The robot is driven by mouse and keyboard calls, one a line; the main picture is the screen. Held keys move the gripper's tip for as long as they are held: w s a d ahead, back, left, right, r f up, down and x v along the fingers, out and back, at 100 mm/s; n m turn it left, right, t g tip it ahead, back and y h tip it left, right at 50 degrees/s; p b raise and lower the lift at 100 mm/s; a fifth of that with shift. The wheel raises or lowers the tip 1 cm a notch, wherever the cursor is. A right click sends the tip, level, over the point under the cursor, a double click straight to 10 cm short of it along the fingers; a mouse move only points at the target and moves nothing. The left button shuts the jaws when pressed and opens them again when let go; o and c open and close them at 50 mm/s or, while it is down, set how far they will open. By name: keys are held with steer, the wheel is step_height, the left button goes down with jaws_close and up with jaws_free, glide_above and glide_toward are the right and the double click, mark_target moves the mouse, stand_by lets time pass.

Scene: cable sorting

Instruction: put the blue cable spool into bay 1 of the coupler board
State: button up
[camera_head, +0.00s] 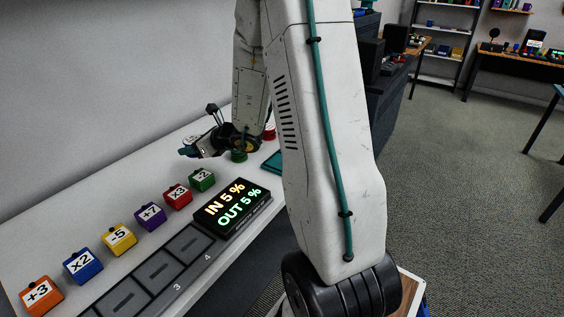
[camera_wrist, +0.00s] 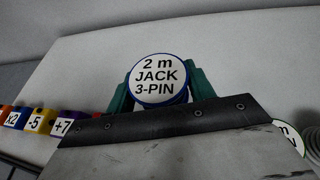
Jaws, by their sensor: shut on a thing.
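The blue cable spool (camera_wrist: 160,75) has a white top label reading "2 m JACK 3-PIN" and a blue rim. In the wrist view it sits between the green fingers of my gripper (camera_wrist: 161,88), which is shut on it. In the head view my gripper (camera_head: 190,151) is small, over the far part of the white counter, with the spool mostly hidden. I cannot tell how high the spool is above the counter. The coupler board (camera_head: 190,245) lies at the counter's front edge, with dark bays; numbers 3 and 4 show. Bay 1 is not clearly in view.
Coloured blocks marked +3 (camera_head: 40,296), x2 (camera_head: 83,266), -5, +7, x3 and -2 line the counter behind the board. A display (camera_head: 233,208) reads "IN 5 % OUT 5 %".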

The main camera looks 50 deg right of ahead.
steer(key=s+d, duration=0.6)
steer(key=s, duration=0.1)
steer(key=s+d+f, duration=0.1)
steer(key=s+d, duration=0.5)
steer(key=s, duration=0.1)
steer(key=s+d, duration=0.6)
steer(key=shift+s+d+f, duration=0.2)
steer(key=shift+s, duration=0.2)
steer(key=s+d, duration=0.2)
steer(key=s, duration=0.9)
steer(key=shift+s+f, duration=0.35)
steer(key=w, duration=0.5)
steer(key=w+f, duration=0.1)
steer(key=w, duration=0.9)
steer(key=shift+w+a+f, duration=0.25)
steer(key=shift+w, duration=0.05)
steer(key=shift+f, duration=1.75)
steer(key=shift+f, duration=0.15)
steer(key=o, duration=1)
